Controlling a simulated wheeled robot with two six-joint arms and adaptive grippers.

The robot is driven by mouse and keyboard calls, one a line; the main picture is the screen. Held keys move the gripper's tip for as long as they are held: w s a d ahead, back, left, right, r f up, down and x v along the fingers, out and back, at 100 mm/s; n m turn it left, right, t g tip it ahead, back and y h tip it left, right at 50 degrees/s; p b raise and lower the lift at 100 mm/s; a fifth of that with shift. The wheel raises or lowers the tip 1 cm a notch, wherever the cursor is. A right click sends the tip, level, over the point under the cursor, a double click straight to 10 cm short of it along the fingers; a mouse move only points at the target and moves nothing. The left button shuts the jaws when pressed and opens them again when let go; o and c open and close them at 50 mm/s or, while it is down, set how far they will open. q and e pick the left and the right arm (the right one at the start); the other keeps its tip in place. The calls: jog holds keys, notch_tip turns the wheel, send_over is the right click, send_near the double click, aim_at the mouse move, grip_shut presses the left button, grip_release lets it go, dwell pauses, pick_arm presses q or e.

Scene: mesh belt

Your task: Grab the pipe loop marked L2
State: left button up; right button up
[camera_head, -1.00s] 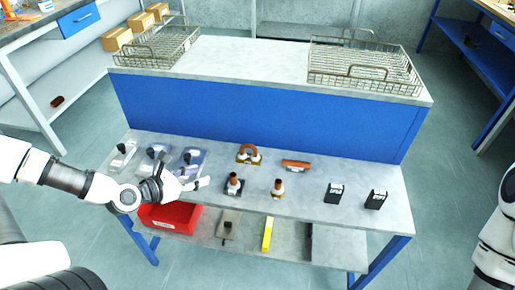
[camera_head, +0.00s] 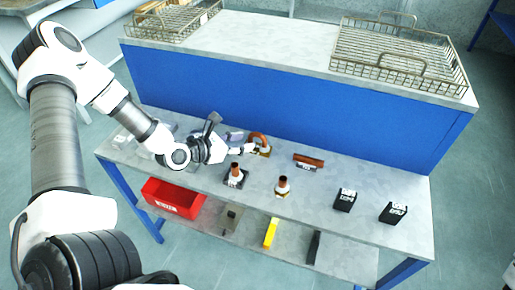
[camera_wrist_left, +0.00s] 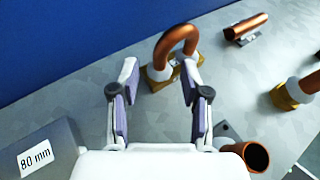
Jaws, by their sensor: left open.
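The copper pipe loop (camera_head: 258,139) stands upright as an arch on a small brass-coloured base with white collars, at the back of the grey bench. It also shows in the left wrist view (camera_wrist_left: 178,42), just beyond the fingertips. I cannot read an L2 mark on it. My left gripper (camera_head: 247,149) is close to the loop, coming from the left. In the left wrist view, my left gripper (camera_wrist_left: 158,82) is open and empty, its two purple-padded fingers spread, with the loop ahead between and beyond them. My right gripper is out of view.
Two upright copper stubs (camera_head: 236,172) (camera_head: 282,184) stand in front of the loop. A horizontal copper pipe (camera_head: 308,161) lies to its right. Two black blocks (camera_head: 345,199) (camera_head: 393,212) stand farther right. A blue panel (camera_head: 270,105) rises behind. A red bin (camera_head: 173,198) sits below.

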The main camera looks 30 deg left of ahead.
aim_at(257, 142)
pick_arm(q)
jog(key=x, duration=0.2)
jog(key=shift+w+d+f, duration=0.15)
jog(key=shift+w+f, duration=0.05)
jog(key=shift+w, duration=0.15)
jog(key=shift+s+r, duration=0.1)
grip_shut()
